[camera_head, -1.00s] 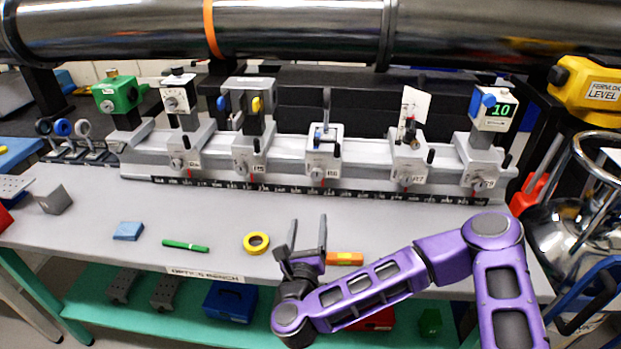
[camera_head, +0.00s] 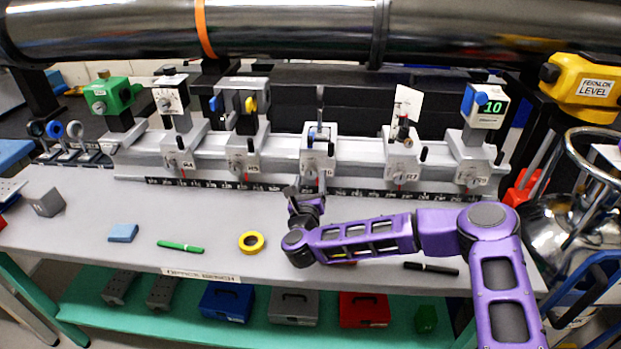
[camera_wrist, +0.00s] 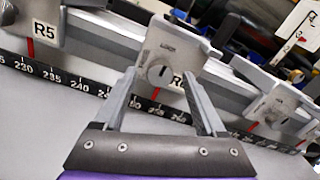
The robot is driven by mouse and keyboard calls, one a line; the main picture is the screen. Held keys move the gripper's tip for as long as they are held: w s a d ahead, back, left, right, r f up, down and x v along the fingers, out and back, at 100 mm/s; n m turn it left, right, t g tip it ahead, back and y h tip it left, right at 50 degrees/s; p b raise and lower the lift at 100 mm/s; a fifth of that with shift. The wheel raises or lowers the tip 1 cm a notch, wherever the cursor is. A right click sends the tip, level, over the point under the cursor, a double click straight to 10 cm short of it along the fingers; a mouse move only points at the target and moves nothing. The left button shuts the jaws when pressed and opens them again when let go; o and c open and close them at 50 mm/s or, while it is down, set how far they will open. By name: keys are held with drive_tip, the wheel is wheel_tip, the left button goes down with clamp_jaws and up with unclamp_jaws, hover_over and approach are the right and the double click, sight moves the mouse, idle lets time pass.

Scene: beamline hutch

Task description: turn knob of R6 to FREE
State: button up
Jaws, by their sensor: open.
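The R6 carrier (camera_head: 318,160) is a grey block on the rail, in the middle of the row. Its round slotted knob (camera_wrist: 160,74) faces me in the wrist view, and small print above it is too small to read. My gripper (camera_head: 310,186) is just in front of R6. In the wrist view my open gripper (camera_wrist: 160,80) has one finger on each side of the knob in the picture, with nothing held. I cannot tell whether the fingertips touch the carrier. The right finger partly hides the R6 label.
Carriers R5 (camera_head: 245,157) and R7 (camera_head: 402,158) stand left and right of R6. A black scale strip (camera_head: 216,185) runs along the rail's front. Yellow tape (camera_head: 251,242), a green pen (camera_head: 180,246) and a black pen (camera_head: 431,268) lie on the bench. A black pipe (camera_head: 300,30) crosses above.

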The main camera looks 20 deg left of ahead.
drive_tip(key=shift+w+a, duration=0.1)
drive_tip(key=shift+w, duration=0.4)
clamp_jaws()
